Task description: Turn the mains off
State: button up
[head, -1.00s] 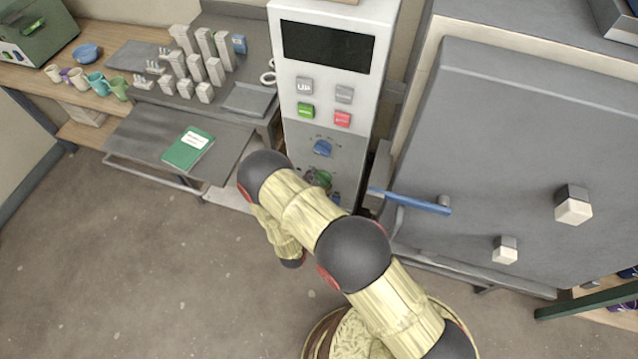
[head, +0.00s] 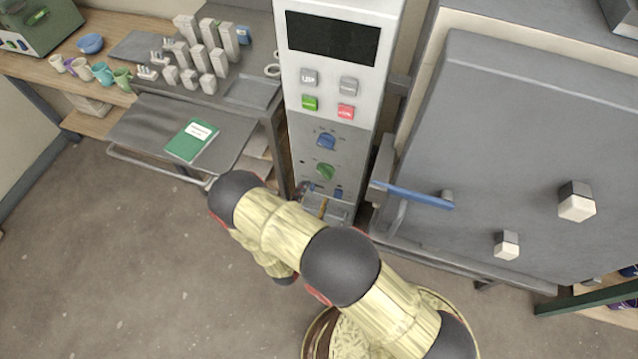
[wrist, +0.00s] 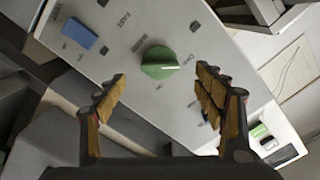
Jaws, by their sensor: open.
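A green round knob (wrist: 160,62) sits on the grey lower panel of the control cabinet (wrist: 112,42). Its white pointer line points right in the wrist view, and small labels around it are too blurred to read surely. The same knob shows in the head view (head: 326,171). A blue control (wrist: 80,32) lies up-left of it in the wrist view. I cannot read which control is marked as the mains. My gripper (wrist: 161,76) is open and empty, its fingers on either side of the knob in the picture, apparently short of the panel. In the head view, my arm hides part of the gripper.
The cabinet has a black display, several coloured buttons and a blue knob (head: 326,142). The kiln door with a blue handle (head: 415,196) stands close on the right. A shelf with a green book (head: 192,140) is on the left. Floor at left is clear.

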jog(key=shift+v, duration=2)
